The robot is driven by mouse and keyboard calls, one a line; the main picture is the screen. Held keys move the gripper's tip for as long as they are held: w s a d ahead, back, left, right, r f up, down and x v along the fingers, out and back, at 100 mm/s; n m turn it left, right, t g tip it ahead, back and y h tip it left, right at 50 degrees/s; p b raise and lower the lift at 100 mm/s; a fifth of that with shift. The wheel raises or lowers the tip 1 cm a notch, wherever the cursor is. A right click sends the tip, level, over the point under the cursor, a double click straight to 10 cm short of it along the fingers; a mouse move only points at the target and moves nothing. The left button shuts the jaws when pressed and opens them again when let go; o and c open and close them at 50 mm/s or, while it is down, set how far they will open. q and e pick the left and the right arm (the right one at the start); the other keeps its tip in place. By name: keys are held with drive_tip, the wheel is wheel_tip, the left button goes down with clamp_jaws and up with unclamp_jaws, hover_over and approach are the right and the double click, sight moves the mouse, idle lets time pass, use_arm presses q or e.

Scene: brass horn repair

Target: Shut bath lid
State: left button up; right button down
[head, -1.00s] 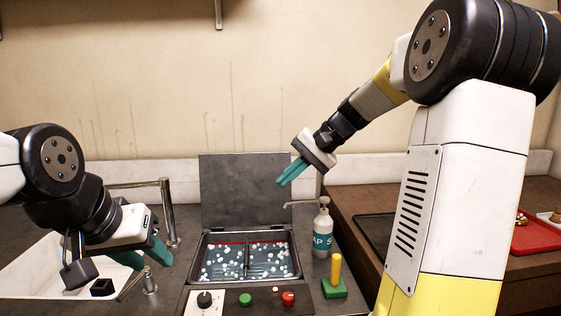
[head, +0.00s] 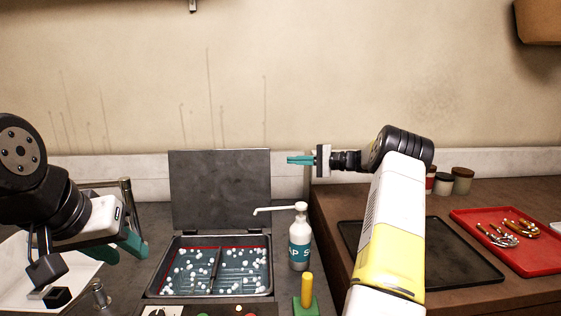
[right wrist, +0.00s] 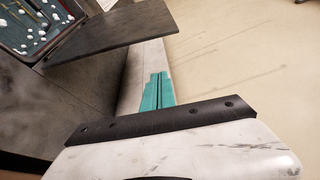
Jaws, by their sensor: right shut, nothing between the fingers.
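The bath (head: 266,283) is a metal basin set in the counter, holding bluish liquid with white balls of foam. Its dark grey lid (head: 220,190) stands upright, hinged at the back edge. The lid also shows in the right wrist view (right wrist: 115,32), with part of the bath at upper left. My right gripper (head: 290,160) has teal fingers, shut and empty, to the right of the lid near its top edge and apart from it. It also shows in the right wrist view (right wrist: 158,78). My left gripper (head: 130,248) is left of the bath over the sink; its finger gap is unclear.
A soap bottle (head: 300,245) with a pump spout stands right of the bath. A yellow-handled tool on a green base (head: 305,292) is in front of it. A black tray (head: 430,250) and a red tray (head: 535,250) lie on the wooden counter. The sink (head: 75,285) is at left.

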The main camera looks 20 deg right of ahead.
drive_tip(key=a, duration=0.7)
drive_tip(key=shift+s+r, duration=0.2)
drive_tip(key=s+a+n, duration=0.1)
drive_tip(key=s+n, duration=0.1)
drive_tip(key=s, duration=0.5)
drive_tip(key=s+a+n+t+y, duration=0.1)
drive_tip(key=s+a+n, duration=0.1)
drive_tip(key=s, duration=0.6)
drive_tip(key=shift+f+n+y, duration=0.3)
drive_tip(key=shift+f+n, duration=0.1)
drive_tip(key=shift+n, duration=0.4)
drive_tip(key=shift+s, duration=0.1)
